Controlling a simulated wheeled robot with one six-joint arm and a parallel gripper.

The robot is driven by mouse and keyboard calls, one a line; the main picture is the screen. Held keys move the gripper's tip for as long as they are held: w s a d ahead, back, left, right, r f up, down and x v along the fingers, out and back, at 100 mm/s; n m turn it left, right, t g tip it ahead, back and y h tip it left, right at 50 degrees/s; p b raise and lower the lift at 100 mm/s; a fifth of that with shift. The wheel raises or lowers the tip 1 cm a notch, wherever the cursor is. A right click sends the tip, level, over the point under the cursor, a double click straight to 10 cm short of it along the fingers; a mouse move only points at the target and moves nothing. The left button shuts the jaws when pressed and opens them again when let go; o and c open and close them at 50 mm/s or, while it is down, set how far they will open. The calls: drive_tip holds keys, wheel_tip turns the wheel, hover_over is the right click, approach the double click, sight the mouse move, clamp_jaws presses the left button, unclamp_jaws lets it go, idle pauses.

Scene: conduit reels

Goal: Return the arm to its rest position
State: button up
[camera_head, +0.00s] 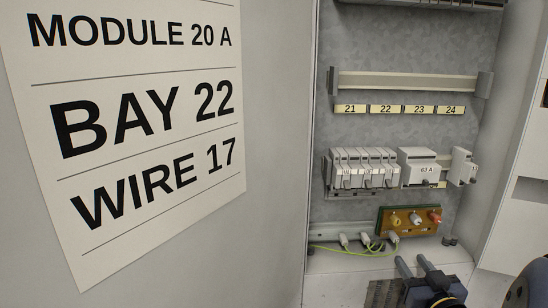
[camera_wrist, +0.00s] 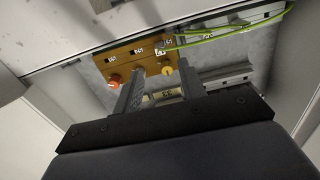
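My gripper (camera_head: 413,262) is at the lower right of the head view, in front of the cabinet's lower part. Its two grey fingers stand apart, with nothing seen held between them. In the wrist view my gripper (camera_wrist: 160,78) also shows its fingers spread, pointing toward a brown terminal board (camera_wrist: 128,60). Most of my arm is out of view.
Breaker modules (camera_head: 364,168) sit on a rail above, under an empty rail (camera_head: 405,83) with labels 21 to 24. A cabinet door with a printed sign (camera_head: 140,110) fills the left. The cabinet's right wall (camera_head: 497,130) stands close.

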sight(396, 241)
drive_tip(key=w, duration=0.8)
drive_tip(key=shift+a, duration=0.15)
drive_tip(key=shift+s, duration=0.15)
